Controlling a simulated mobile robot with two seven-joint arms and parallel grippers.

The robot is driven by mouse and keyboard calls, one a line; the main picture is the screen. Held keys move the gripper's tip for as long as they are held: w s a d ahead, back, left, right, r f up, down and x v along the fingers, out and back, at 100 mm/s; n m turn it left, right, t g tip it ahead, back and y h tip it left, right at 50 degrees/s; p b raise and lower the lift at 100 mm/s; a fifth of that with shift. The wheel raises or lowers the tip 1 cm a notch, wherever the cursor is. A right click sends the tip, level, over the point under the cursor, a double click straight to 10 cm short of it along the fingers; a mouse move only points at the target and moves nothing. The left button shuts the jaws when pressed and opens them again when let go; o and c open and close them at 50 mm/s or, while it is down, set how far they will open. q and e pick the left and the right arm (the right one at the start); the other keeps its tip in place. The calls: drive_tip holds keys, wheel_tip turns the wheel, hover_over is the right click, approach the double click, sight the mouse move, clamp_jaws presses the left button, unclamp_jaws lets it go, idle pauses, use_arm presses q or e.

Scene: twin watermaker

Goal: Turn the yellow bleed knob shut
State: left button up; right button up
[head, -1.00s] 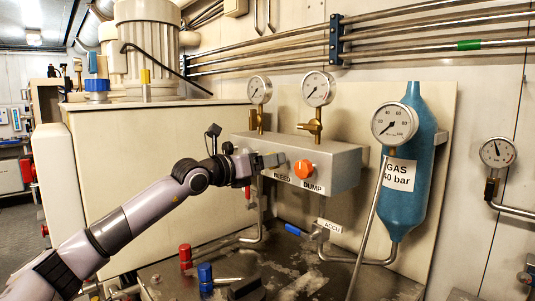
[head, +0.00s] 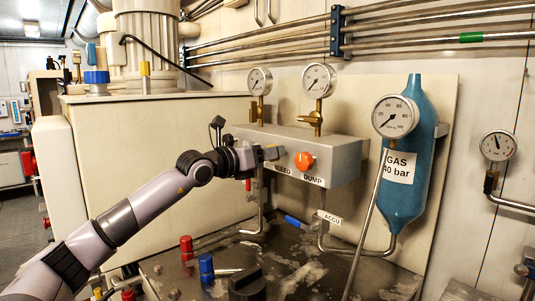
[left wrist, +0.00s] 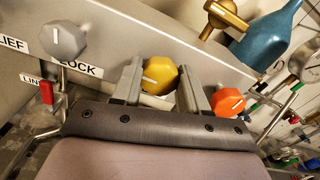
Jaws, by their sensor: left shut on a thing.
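The yellow bleed knob (left wrist: 158,74) shows in the left wrist view with a pale line across its face. My left gripper (left wrist: 161,84) has one finger on each side of it and is shut on it. In the head view, my left gripper (head: 272,153) reaches the front of the grey panel box (head: 336,160) above the BLEED label (head: 283,170). The knob itself is hidden or too small to make out there. My right gripper is in neither view.
An orange knob (head: 304,161) labelled DUMP sits just right of my gripper; it also shows in the left wrist view (left wrist: 229,102). A grey knob (left wrist: 63,39) is on the other side. Brass gauge fittings (head: 317,121) rise above the box. A blue gas bottle (head: 409,190) hangs further right.

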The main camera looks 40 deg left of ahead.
use_arm(q)
drive_tip(key=shift+r, duration=0.1)
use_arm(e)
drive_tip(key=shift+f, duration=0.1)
use_arm(q)
drive_tip(key=shift+d+m+b, duration=0.15)
drive_tip(key=shift+m+b, duration=0.9)
drive_tip(key=shift+m, duration=3.35)
drive_tip(key=shift+d+m+b, duration=0.1)
drive_tip(key=shift+m+b, duration=0.95)
drive_tip(key=shift+m, duration=3.35)
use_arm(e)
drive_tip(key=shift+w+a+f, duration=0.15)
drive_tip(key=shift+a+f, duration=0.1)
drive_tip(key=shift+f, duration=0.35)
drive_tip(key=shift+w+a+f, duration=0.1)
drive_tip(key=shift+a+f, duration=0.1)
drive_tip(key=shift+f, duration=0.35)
use_arm(q)
drive_tip(key=o, duration=0.9)
drive_tip(key=shift+o, duration=0.8)
drive_tip(key=shift+f, duration=0.2)
